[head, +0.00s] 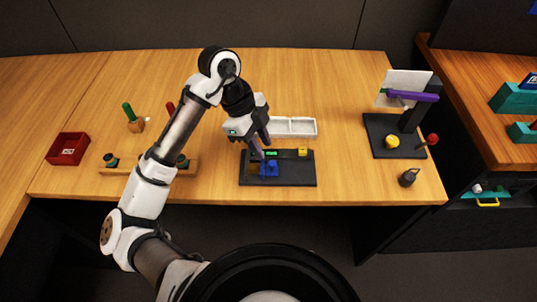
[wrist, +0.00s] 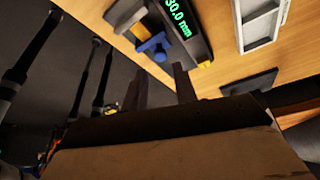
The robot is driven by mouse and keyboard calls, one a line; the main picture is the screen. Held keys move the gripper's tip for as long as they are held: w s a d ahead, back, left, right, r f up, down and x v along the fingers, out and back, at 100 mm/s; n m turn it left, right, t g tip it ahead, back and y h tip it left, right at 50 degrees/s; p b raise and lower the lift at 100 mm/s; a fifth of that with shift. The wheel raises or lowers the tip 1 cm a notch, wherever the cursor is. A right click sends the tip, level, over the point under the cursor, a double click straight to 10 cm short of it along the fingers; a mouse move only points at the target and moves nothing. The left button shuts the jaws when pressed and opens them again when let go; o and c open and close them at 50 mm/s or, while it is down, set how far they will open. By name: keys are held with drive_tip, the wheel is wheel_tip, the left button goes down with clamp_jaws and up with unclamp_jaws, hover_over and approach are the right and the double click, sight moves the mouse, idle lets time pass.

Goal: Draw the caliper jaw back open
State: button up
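The caliper lies on a dark base plate (head: 285,181) near the table's front edge. Its blue jaw (head: 269,170) sits left of centre, below a lit green readout (head: 271,153), with a yellow piece (head: 302,151) to the right. In the wrist view the blue jaw (wrist: 152,45) is T-shaped, and the readout (wrist: 178,18) shows 30.0 mm. A pale block (wrist: 123,14) sits beside the jaw there. My gripper (head: 261,151) is over the plate just above the blue jaw. In the wrist view my gripper (wrist: 159,80) has two fingers apart with nothing between them; contact with the jaw cannot be told.
A white divided tray (head: 292,127) lies just behind the plate. A wooden rack (head: 120,169) and red box (head: 68,149) are to the left. A dark stand with a purple arm (head: 410,97) and a small dark weight (head: 408,178) are to the right. The table between is clear.

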sight(271, 163)
drive_tip(key=shift+x, duration=2.7)
clamp_jaws()
